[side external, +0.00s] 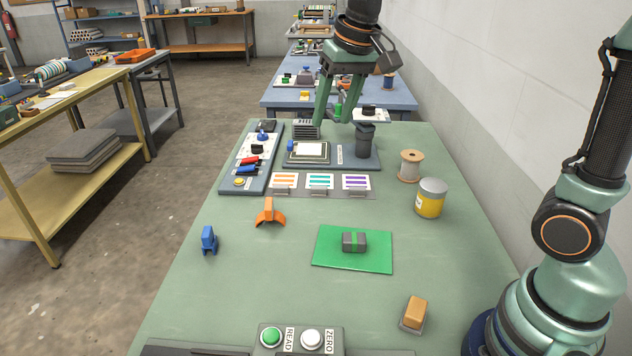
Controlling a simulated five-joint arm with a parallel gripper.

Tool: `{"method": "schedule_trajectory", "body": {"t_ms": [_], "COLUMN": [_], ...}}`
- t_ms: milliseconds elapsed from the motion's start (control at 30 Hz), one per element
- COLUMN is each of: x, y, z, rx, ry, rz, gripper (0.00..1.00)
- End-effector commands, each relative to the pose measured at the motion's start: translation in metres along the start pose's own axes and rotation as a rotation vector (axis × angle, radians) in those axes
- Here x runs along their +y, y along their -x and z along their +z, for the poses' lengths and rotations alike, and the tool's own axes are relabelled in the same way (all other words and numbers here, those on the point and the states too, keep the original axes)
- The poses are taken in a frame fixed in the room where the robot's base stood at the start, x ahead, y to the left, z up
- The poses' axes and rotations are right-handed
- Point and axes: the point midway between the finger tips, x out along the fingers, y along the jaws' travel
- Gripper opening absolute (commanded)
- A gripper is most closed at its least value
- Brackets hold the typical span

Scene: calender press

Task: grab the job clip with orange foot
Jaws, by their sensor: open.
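An orange clip-like piece (269,212) with a splayed orange foot stands on the green-grey bench, left of centre. It is the only loose piece with an orange foot that I can make out. A blue clip-like piece (208,240) stands apart from it, nearer the bench's left edge. My gripper (334,112) is open and empty, fingers pointing down, above the far part of the bench near the press. It is well beyond the orange piece and to its right, touching neither piece.
Striped cards (320,181) lie in a row before the press plate (306,152). A grey block with a green band sits on a green mat (330,259). A yellow tin (431,198) and a spool (410,165) stand right. A button box (300,338) is in front.

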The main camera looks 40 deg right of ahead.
Motion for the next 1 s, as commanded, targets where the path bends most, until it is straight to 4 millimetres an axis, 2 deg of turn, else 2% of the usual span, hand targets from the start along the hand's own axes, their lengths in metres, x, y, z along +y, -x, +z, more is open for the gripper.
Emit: {"method": "schedule_trajectory", "body": {"t_ms": [33,200,467,700,800,1000], "x": [-0.006,-0.026,-0.052,-0.068,-0.071,-0.072], "y": [-0.009,-0.038,-0.1,-0.159,-0.174,-0.19], "z": [-0.011,-0.044,-0.078,-0.087,-0.087,-0.084], "rx": [-0.024,-0.084,-0.172,-0.234,-0.248,-0.258], "ry": [-0.023,-0.114,-0.251,-0.358,-0.385,-0.405], "rz": [0.007,0.029,0.078,0.127,0.141,0.151], "gripper": [0.57,0.57,0.57,0.57,0.57,0.57]}}
